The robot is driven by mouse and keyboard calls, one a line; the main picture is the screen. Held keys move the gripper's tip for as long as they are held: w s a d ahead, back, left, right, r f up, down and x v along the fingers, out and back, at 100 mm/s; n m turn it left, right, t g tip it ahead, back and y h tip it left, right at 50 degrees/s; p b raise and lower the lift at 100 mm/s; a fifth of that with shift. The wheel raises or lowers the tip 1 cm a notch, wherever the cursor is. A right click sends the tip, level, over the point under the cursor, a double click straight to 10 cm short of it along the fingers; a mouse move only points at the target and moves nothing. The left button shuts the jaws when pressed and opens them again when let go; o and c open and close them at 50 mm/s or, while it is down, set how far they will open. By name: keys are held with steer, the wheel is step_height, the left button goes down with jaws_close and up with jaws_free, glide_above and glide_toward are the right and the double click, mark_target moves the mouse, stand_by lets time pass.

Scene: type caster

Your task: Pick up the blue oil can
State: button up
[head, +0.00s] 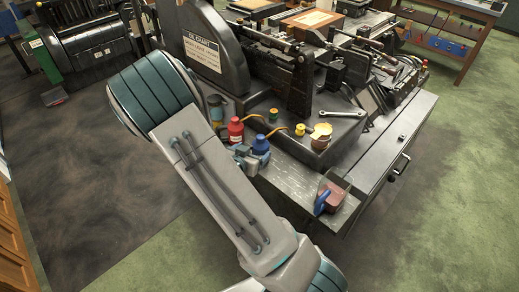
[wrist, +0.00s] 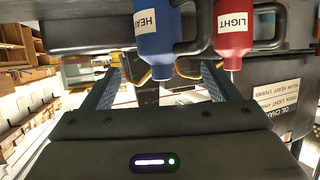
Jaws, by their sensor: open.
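The blue oil can (head: 261,143) stands on the machine's ledge, just right of the end of my arm in the head view. In the wrist view the blue oil can (wrist: 153,38) has a white label starting "HEA", a dark handle and a narrow spout. My gripper (wrist: 162,72) is open, with one finger on each side of the spout in the picture. The can's body lies beyond the fingertips, and I see no contact. In the head view my gripper (head: 250,158) is partly hidden by my arm, close to the can.
A red can (head: 235,129) labelled "LIGHT" stands close beside the blue one and also shows in the wrist view (wrist: 233,30). A small yellow item (head: 300,130), an open tin (head: 321,135) and a wrench (head: 342,114) lie to the right.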

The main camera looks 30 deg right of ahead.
mark_target(259, 146)
steer(key=x, duration=0.7)
steer(key=shift+d+f+p, duration=0.1)
steer(key=shift+p, duration=0.25)
steer(key=c, duration=1.2)
